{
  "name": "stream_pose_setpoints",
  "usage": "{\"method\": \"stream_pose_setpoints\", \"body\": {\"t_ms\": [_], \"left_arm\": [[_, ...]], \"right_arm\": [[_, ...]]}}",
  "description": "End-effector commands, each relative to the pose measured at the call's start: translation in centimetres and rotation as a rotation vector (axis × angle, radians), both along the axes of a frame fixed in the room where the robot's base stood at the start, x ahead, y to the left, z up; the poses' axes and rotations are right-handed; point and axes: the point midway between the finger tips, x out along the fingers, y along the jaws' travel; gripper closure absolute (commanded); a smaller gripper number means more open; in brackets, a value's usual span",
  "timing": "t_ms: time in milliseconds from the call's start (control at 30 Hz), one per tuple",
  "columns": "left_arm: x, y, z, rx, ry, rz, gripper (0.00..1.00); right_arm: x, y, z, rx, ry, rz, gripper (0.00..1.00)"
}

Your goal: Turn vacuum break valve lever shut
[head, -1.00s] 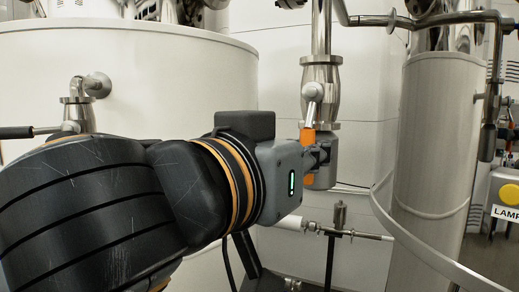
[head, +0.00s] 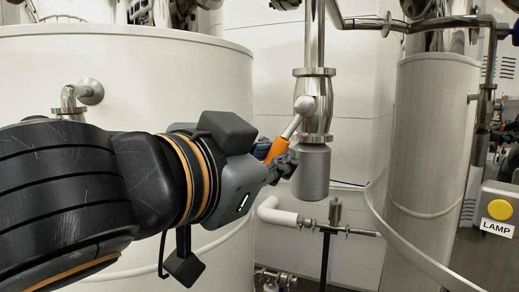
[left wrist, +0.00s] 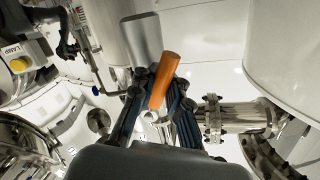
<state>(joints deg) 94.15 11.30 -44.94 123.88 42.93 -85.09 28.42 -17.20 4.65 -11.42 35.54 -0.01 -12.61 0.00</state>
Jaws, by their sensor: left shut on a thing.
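The valve lever has a metal shank and an orange grip (head: 277,150). It runs from a round pivot on the shiny steel valve body (head: 318,88) down and to the left in the head view. My left gripper (head: 282,160) is shut on the orange grip, its fingers partly hidden behind its own body and the grip. In the left wrist view the orange grip (left wrist: 166,77) stands between the dark fingers of my left gripper (left wrist: 160,108). My right gripper is not in view.
A grey cylinder (head: 312,172) hangs directly below the valve, close to my fingers. A large white tank (head: 130,60) stands behind my left arm. A lower pipe with a small valve (head: 335,225) is below. A lamp box (head: 499,210) is at right.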

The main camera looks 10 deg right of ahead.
Motion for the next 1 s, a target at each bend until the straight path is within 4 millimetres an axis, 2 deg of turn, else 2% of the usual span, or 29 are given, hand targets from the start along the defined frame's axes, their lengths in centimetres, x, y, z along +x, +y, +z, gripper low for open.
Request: {"method": "stream_pose_setpoints", "body": {"t_ms": [500,1000], "left_arm": [[1.3,2.0,2.4,0.415,-0.276,0.0,1.0],[1.8,2.8,4.8,0.767,-0.517,-0.003,1.0]], "right_arm": [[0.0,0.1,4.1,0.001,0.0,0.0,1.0],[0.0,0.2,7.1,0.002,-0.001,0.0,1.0]]}}
